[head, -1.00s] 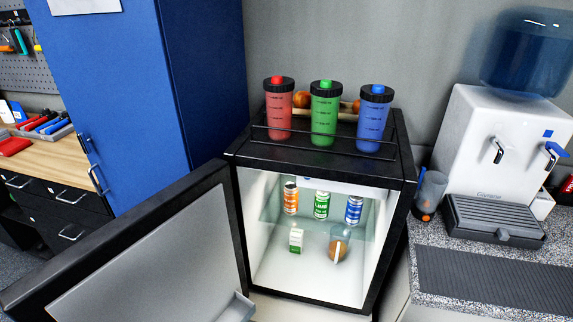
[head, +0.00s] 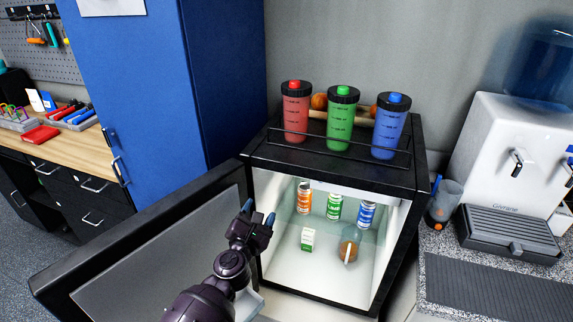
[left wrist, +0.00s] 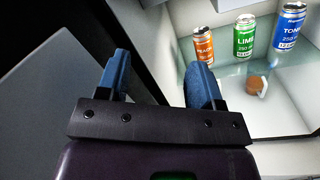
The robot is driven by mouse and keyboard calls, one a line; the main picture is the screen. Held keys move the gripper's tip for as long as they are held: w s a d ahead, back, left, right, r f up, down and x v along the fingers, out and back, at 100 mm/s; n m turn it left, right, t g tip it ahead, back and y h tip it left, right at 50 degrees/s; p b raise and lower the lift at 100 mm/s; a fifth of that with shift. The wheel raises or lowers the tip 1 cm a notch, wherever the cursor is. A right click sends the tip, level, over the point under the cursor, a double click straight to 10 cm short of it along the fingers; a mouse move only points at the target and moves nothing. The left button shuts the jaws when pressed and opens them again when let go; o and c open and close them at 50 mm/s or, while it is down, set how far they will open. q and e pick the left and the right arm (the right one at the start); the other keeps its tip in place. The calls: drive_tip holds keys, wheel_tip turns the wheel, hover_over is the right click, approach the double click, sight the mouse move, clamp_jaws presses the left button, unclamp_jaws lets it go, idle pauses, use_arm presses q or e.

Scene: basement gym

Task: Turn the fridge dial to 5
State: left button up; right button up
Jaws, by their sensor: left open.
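The small black fridge (head: 325,173) stands open in the head view, its door (head: 150,262) swung out to the left. Its white lit interior holds several items. I cannot make out the fridge dial or its numbers in either view. My left gripper (head: 258,218) is in front of the opening's left side, between door and interior. Its two blue fingers (left wrist: 160,82) are apart with nothing between them, and they touch nothing I can see. My right gripper is not in view.
Inside are orange (head: 304,198), green (head: 334,205) and blue (head: 366,213) cans on a glass shelf. Below are a small carton (head: 308,240) and a round orange-brown item (head: 348,250). Three shaker bottles, the green one (head: 341,120) in the middle, stand on top. A water dispenser (head: 505,150) is right.

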use_arm(q)
drive_tip(key=w+d+r+n+b, duration=0.1)
drive_tip(key=w+d+n, duration=0.2)
drive_tip(key=w, duration=0.4)
drive_tip(key=w+d+r+n+b, duration=0.1)
drive_tip(key=w+d+r+n, duration=0.1)
drive_tip(key=w, duration=0.6)
drive_tip(key=shift+w+d+r+n+g+b, duration=0.2)
drive_tip(key=shift+w+d+n+g+b, duration=0.15)
drive_tip(key=shift+d+n, duration=0.55)
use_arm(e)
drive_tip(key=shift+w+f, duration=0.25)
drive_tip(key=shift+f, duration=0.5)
use_arm(q)
drive_tip(key=c, duration=0.9)
drive_tip(key=shift+m, duration=0.9)
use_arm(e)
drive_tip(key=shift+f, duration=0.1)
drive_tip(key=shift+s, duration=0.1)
use_arm(q)
drive_tip(key=o, duration=0.9)
